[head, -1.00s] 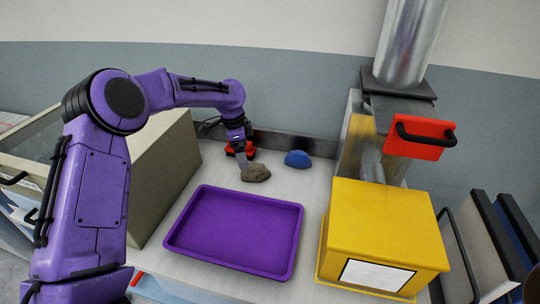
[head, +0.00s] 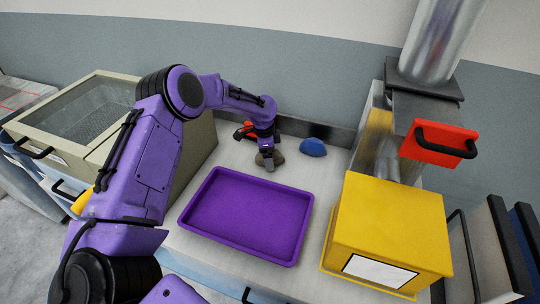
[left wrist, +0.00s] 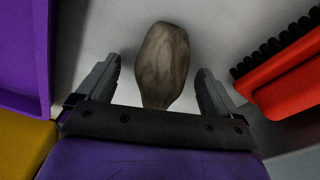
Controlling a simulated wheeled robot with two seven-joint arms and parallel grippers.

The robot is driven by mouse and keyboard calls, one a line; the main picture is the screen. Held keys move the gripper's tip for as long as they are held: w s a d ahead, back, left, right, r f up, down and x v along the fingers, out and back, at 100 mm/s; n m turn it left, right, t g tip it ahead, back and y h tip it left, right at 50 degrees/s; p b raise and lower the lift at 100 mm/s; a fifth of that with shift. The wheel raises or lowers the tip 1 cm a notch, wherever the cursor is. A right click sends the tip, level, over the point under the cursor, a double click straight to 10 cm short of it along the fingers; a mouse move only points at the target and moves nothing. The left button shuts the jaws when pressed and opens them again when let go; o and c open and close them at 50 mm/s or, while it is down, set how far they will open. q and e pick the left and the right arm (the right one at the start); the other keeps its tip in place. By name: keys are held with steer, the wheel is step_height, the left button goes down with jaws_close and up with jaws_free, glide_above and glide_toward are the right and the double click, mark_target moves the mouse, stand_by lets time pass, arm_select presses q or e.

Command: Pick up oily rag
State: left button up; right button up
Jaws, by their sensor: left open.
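The oily rag appears as a crumpled brown-grey lump (head: 279,158) on the light worktop, behind the purple tray; my left gripper partly hides it in the head view. My left gripper (head: 268,162) points down in front of it. In the left wrist view the lump (left wrist: 163,62) lies between the two open fingers of the gripper (left wrist: 159,70), with a gap on each side. Its near end reaches toward the palm. I cannot tell whether anything touches it. My right gripper is not in view.
A purple tray (head: 246,216) lies in front. A red brush with black bristles (left wrist: 285,78) is close beside the gripper. A blue lump (head: 313,147) sits to the right. A yellow box (head: 388,225) stands right, a beige bin (head: 190,150) left, a metal duct (head: 440,45) behind.

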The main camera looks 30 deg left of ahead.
arm_select(q)
steer(key=c, duration=1.1)
steer(key=shift+c, duration=0.2)
